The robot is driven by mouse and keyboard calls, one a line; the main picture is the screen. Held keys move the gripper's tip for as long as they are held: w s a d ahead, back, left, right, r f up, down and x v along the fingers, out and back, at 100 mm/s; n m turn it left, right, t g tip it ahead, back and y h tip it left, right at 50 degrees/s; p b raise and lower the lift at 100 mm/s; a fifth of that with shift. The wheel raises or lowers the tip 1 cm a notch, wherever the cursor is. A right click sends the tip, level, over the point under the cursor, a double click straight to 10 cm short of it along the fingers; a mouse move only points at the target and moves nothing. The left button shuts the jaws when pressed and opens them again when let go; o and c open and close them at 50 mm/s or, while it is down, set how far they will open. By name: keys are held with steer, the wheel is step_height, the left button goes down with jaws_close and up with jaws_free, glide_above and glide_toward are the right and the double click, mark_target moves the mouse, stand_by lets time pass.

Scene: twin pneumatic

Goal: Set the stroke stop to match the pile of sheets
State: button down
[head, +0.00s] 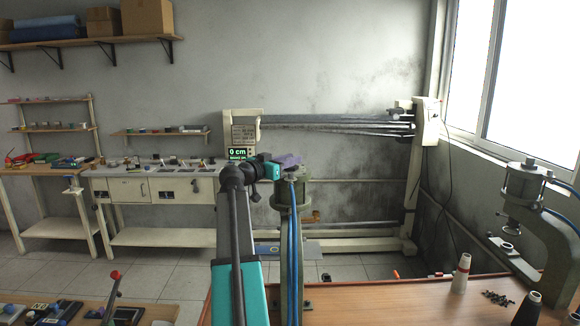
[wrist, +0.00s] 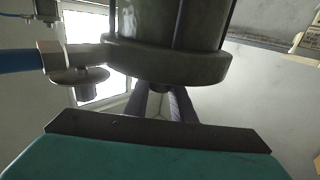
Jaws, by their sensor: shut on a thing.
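My gripper (head: 288,160) is at the top of the near olive pneumatic cylinder (head: 284,194), its purple fingers close together. In the wrist view the cylinder (wrist: 168,28) appears inverted, with its round end flange (wrist: 165,66) facing the fingers (wrist: 165,104). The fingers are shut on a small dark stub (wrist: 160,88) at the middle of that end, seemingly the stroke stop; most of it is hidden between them. I cannot make out the pile of sheets in either view.
A second press (head: 528,200) stands at the right on the wooden bench (head: 400,300), with cone spools (head: 462,272) and small dark parts (head: 497,298) nearby. Blue hoses (head: 293,250) run down beside the near cylinder.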

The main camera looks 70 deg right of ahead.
steer(key=shift+w+d+m+g+y+b, duration=0.1)
steer(key=shift+m+g+y+b, duration=0.35)
steer(key=shift+b, duration=0.75)
steer(key=shift+w+d+m+g+y+b, duration=0.15)
steer(key=shift+m+g+b, duration=0.3)
steer(key=shift+g+b, duration=0.55)
steer(key=shift+s+a+r+m+b, duration=0.2)
steer(key=shift+m+b, duration=0.1)
steer(key=shift+b, duration=0.35)
steer(key=c, duration=1.9)
jaws_free()
steer(key=shift+o, duration=0.5)
steer(key=shift+f, duration=0.1)
steer(key=shift+a+f, duration=0.1)
steer(key=b+v, duration=0.3)
steer(key=v, duration=1)
steer(key=shift+w+a+r+b, duration=0.2)
steer(key=shift+w+b, duration=0.1)
steer(key=shift+w, duration=0.1)
